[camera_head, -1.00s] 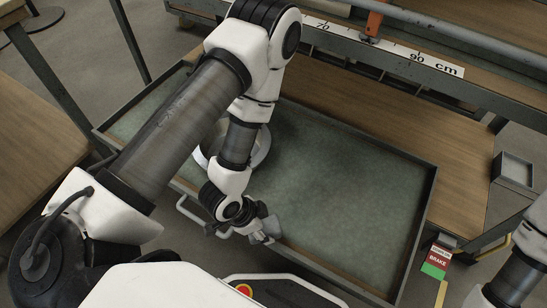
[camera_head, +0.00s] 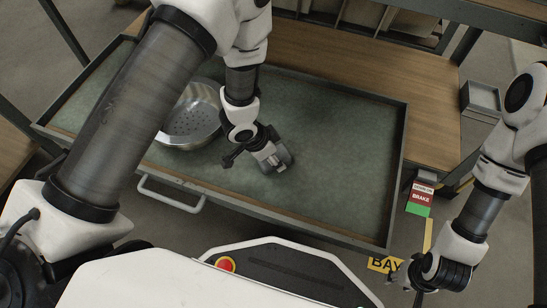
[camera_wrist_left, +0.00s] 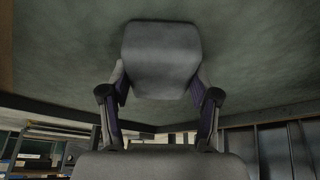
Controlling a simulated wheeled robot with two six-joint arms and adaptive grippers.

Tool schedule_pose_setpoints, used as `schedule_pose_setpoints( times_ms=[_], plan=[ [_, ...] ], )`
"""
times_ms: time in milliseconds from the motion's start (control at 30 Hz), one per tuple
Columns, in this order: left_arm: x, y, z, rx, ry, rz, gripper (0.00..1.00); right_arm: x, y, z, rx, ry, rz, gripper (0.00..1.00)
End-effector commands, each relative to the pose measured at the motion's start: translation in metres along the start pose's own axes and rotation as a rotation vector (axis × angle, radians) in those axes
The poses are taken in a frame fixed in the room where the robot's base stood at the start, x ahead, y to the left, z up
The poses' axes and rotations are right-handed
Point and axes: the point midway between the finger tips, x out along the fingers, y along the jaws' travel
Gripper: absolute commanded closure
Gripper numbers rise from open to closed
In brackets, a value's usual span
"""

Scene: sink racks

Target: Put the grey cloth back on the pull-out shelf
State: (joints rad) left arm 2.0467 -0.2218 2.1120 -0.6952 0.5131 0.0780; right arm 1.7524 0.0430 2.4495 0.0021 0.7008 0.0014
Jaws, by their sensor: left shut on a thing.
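The pull-out shelf (camera_head: 340,190) is a wide tray with a mottled grey-green floor and a dark raised rim. My left gripper (camera_head: 274,160) is over the middle of its floor, shut on the grey cloth (camera_head: 284,155). In the left wrist view the cloth (camera_wrist_left: 160,62) is a smooth grey block between the two fingers, with the shelf floor behind it. I cannot tell whether the cloth touches the floor. My right gripper (camera_head: 405,284) is low at the right, outside the shelf's front edge; its jaw opening is unclear.
A steel colander (camera_head: 192,118) stands on the shelf left of my left gripper, partly behind my arm. The shelf's floor is clear to the right. A handle (camera_head: 170,194) sticks out at the front. A small grey bin (camera_head: 482,98) hangs at the far right.

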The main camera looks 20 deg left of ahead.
Motion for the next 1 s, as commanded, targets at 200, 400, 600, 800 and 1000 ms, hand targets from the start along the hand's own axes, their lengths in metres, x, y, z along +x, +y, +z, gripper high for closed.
schedule_pose_setpoints(
  times_ms=[200,400,600,800,1000],
  plan=[
    [0.002,0.001,0.001,0.000,-0.001,0.001,0.82,-0.001,0.000,0.000,0.000,0.001,0.000,0.60],
    [0.001,0.000,0.001,0.000,-0.001,0.001,0.14,-0.001,0.000,0.000,0.000,0.000,0.000,0.60],
    [0.000,0.000,0.001,0.000,0.000,0.001,0.14,-0.002,0.000,0.000,0.000,0.000,0.000,0.60],
    [-0.028,0.000,-0.003,-0.001,0.000,0.000,0.14,-0.021,0.000,0.001,-0.002,-0.002,0.000,0.60],
    [-0.083,0.000,-0.004,-0.002,0.000,0.000,0.14,-0.053,-0.001,0.001,-0.006,-0.004,-0.001,0.60]
  ],
)
